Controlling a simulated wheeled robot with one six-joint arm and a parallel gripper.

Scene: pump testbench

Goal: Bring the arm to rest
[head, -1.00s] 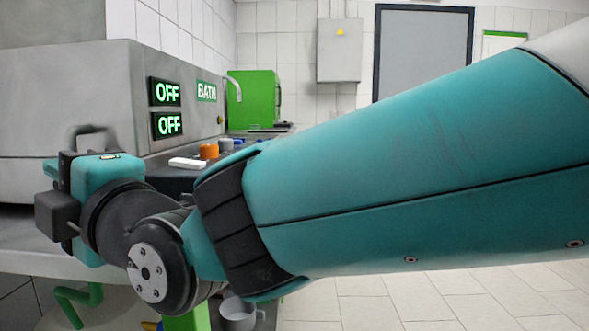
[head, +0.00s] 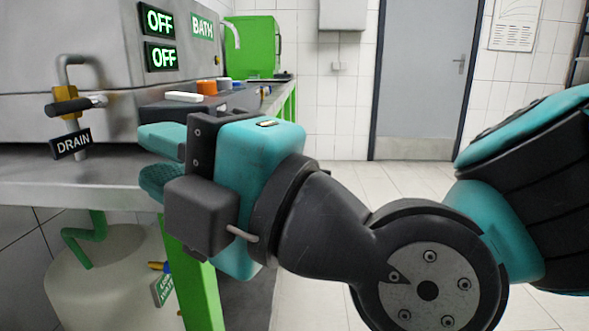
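My gripper (head: 150,160) is in the head view, left of centre, at the front edge of the steel bench. Its two teal fingers point left, one above the other, with a narrow gap and nothing seen between them. The wrist and forearm stretch away to the right side of the picture. I cannot tell whether the fingers touch the bench edge.
The bath housing (head: 90,95) with two OFF displays (head: 160,37) stands at left. Its drain valve handle (head: 80,105) and DRAIN label (head: 71,144) are left of my gripper. A white bucket (head: 105,280) stands below the bench. Floor at centre is clear.

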